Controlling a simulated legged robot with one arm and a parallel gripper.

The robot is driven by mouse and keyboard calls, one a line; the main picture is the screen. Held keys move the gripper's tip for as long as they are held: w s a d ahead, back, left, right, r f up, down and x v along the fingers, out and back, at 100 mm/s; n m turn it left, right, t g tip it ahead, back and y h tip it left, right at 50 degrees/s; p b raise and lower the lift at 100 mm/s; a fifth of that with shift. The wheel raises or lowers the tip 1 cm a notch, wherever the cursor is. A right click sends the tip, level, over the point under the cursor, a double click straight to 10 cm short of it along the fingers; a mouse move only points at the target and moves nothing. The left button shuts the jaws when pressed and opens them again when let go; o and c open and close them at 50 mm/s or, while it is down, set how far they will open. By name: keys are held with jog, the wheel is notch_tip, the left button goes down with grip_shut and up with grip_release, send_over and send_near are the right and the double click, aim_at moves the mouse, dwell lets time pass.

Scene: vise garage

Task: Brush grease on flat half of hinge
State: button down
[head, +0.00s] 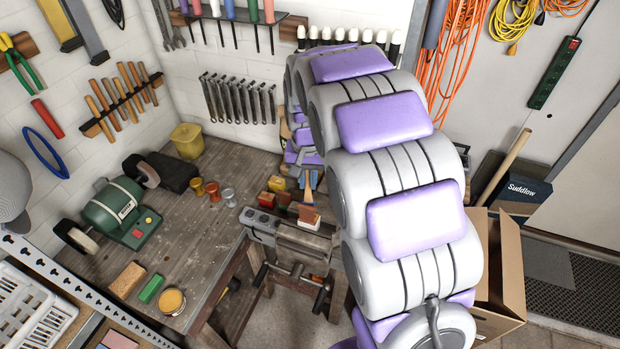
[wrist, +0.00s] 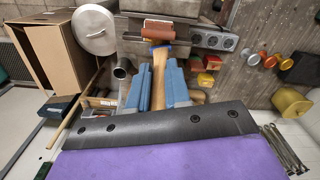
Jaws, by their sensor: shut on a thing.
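My gripper (wrist: 158,88) has two blue fingers and is shut on the wooden handle of a brush (wrist: 158,66). The brush has a blue band near its far end; in the head view it shows beside my arm (head: 308,191), above the vise. A reddish-brown piece (wrist: 158,30) lies right at the brush's end, and also shows at the vise top in the head view (head: 308,213). I cannot tell whether it is bristles or part of the hinge. The hinge is not clearly made out. The vise (head: 303,240) stands at the bench's front edge.
The wooden bench (head: 205,235) carries a green grinder (head: 118,212), small metal cups (head: 213,190), a yellow container (head: 188,140) and a round tin with yellowish contents (head: 172,301). Small red and yellow items (wrist: 207,70) lie near the vise. A cardboard box (head: 499,265) stands at the right.

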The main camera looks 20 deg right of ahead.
jog(key=shift+w+a, duration=0.15)
jog(key=shift+a, duration=0.05)
jog(key=shift+d, duration=0.15)
jog(key=shift+s+d, duration=0.5)
jog(key=shift+w+a, duration=0.1)
jog(key=shift+w+a, duration=0.35)
jog(key=shift+a, duration=0.2)
jog(key=shift+d, duration=0.15)
jog(key=shift+s+d, duration=0.4)
jog(key=shift+d, duration=0.05)
jog(key=shift+w+a, duration=0.4)
jog(key=shift+a, duration=0.2)
